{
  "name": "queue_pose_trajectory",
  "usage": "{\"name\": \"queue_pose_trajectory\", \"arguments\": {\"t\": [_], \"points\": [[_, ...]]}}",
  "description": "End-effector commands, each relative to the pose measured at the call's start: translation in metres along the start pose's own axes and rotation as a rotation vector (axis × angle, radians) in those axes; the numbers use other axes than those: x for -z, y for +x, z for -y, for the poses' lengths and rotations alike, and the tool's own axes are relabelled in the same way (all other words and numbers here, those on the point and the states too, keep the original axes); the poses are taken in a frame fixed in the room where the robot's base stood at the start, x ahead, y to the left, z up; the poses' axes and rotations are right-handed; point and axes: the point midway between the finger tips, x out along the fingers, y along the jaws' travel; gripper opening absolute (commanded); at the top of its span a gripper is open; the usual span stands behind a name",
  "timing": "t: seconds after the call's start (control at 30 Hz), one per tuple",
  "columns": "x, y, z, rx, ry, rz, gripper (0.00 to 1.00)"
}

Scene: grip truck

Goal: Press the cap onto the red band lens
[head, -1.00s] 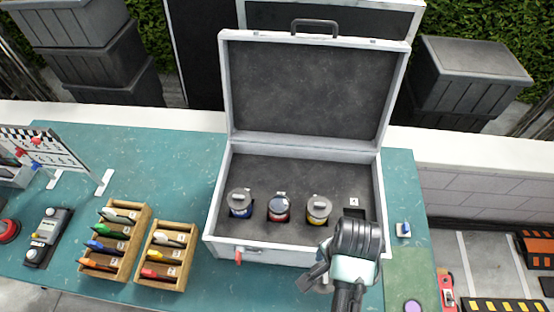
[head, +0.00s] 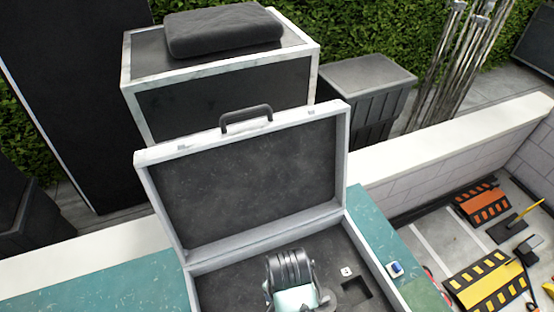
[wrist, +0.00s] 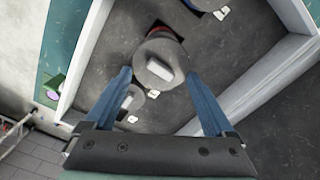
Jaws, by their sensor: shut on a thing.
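The grey round cap (wrist: 150,48) with a pale raised tab sits between my fingertips in the wrist view. My gripper (wrist: 158,74) is shut on its rim from both sides. A sliver of red from the red band lens (wrist: 181,40) shows just past the cap's upper edge, so the cap is over that lens. I cannot tell whether it is fully seated. In the head view my wrist hides the red band lens, and the fingertips do not show.
The open case (head: 172,220) surrounds my gripper, its lid raised behind. A neighbouring capped lens (wrist: 131,96) stands close by my left finger, and another lens (wrist: 204,4) is at the top.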

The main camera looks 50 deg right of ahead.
Motion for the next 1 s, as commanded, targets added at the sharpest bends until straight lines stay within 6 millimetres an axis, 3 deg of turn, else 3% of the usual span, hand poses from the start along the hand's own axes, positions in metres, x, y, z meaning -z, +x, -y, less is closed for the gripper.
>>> {"name": "queue_pose_trajectory", "arguments": {"t": [0.43,1.0], "points": [[0.0,0.041,0.0,0.0,-0.002,0.0,0.37],[0.0,0.047,0.0,0.0,-0.001,0.0,0.37]]}}
